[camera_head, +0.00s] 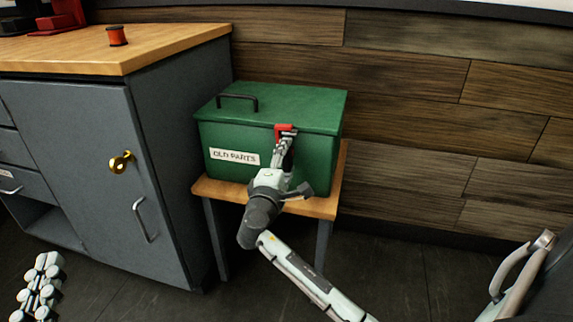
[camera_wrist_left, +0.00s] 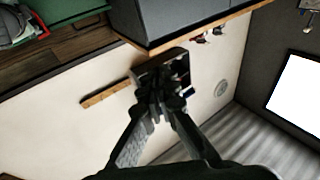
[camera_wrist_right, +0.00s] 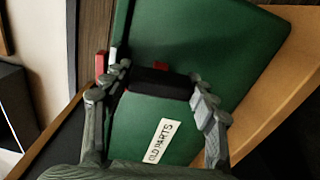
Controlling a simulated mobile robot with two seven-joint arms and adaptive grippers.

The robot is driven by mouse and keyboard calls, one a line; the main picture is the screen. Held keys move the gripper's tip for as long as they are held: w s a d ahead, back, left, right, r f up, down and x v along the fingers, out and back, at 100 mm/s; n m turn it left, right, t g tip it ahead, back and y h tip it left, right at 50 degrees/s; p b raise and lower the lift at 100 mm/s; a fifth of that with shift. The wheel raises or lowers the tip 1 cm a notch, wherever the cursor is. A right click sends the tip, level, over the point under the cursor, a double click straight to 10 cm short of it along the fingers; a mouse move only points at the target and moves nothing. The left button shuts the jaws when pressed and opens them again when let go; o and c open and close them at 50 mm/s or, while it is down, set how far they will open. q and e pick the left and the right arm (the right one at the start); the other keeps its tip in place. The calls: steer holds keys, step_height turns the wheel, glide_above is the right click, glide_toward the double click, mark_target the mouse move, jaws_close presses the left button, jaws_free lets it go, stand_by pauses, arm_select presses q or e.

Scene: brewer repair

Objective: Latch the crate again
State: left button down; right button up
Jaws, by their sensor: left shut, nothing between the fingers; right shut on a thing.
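The green crate (camera_head: 240,150), labelled OLD PARTS, has its lid (camera_head: 295,105) down. Its red latch (camera_head: 283,131) is on the front face at the lid edge, partly hidden by my right gripper (camera_head: 286,138). In the right wrist view, the right gripper (camera_wrist_right: 160,82) has its fingers on either side of a dark block, with a bit of red latch (camera_wrist_right: 162,66) just beyond. Whether the latch is fastened cannot be told. My left gripper (camera_wrist_left: 157,95) is shut and empty, away from the crate; part of it shows at the lower left of the head view (camera_head: 38,287).
The crate stands on a small wooden table (camera_head: 325,205) against the plank wall. A grey cabinet (camera_head: 100,170) with a wooden top stands close on its left, with an orange spool (camera_head: 116,36) on it.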

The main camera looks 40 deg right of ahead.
steer(key=shift+m, duration=0.5)
arm_select(q)
steer(key=r, duration=0.1)
steer(key=s+r+t, duration=0.1)
steer(key=r+t+h, duration=0.1)
steer(key=r, duration=0.1)
steer(key=shift+s+d+b, duration=0.2)
steer(key=shift+d+b, duration=0.1)
steer(key=shift+d, duration=0.1)
arm_select(e)
steer(key=o, duration=1.7)
